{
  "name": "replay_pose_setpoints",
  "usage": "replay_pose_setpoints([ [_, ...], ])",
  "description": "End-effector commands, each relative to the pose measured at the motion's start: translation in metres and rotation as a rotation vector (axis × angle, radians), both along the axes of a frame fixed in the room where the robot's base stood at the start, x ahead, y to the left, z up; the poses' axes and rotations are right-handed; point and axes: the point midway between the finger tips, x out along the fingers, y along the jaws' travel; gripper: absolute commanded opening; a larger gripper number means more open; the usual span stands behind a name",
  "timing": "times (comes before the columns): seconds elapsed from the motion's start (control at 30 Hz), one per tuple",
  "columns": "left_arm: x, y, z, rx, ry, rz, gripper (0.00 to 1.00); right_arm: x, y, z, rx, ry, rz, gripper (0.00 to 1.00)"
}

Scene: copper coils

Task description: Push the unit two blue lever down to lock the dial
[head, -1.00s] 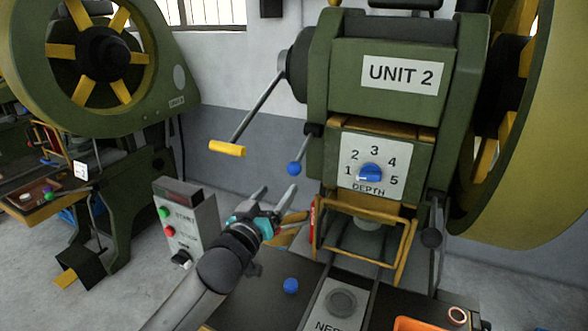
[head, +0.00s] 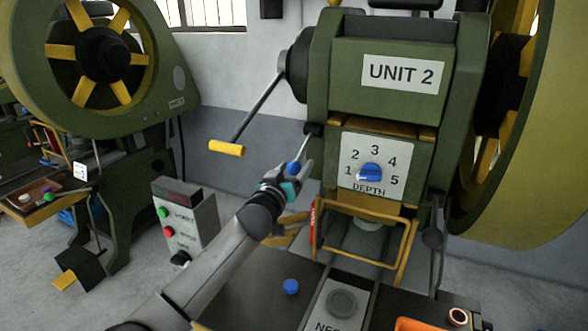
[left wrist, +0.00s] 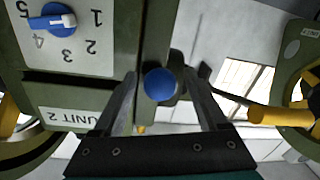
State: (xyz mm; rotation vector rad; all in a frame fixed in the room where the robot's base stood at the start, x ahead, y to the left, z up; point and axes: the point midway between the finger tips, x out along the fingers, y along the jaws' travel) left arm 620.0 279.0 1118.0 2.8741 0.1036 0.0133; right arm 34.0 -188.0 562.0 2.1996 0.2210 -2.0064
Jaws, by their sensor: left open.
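The blue lever knob (head: 293,168) is at the left side of the green Unit 2 press (head: 330,60), on a thin rod. My left gripper (head: 292,172) is open at the knob, its fingers pointing up toward the press. In the left wrist view the blue knob (left wrist: 160,84) sits between the two open fingers (left wrist: 165,95), with gaps showing on both sides. The blue depth dial (head: 370,172) is on a white plate numbered 1 to 5; it also shows in the left wrist view (left wrist: 52,18). My right gripper is not in view.
A yellow-handled crank (head: 227,148) sticks out left of the press. A control box (head: 185,222) with green and red buttons stands left of my arm. A yellow guard frame (head: 405,245) is below the dial. A loose blue cap (head: 291,286) lies on the dark table.

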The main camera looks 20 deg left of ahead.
Motion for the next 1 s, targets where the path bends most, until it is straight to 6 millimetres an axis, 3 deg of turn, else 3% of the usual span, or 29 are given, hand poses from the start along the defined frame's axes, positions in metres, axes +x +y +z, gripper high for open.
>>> replay_pose_setpoints([
  [0.3,0.0015,-0.0001,0.0000,0.000,0.000,0.000,0.76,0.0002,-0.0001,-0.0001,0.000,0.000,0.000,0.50],
  [1.0,0.0012,-0.0002,-0.0002,0.000,0.001,0.000,0.00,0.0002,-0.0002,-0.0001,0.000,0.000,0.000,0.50],
])
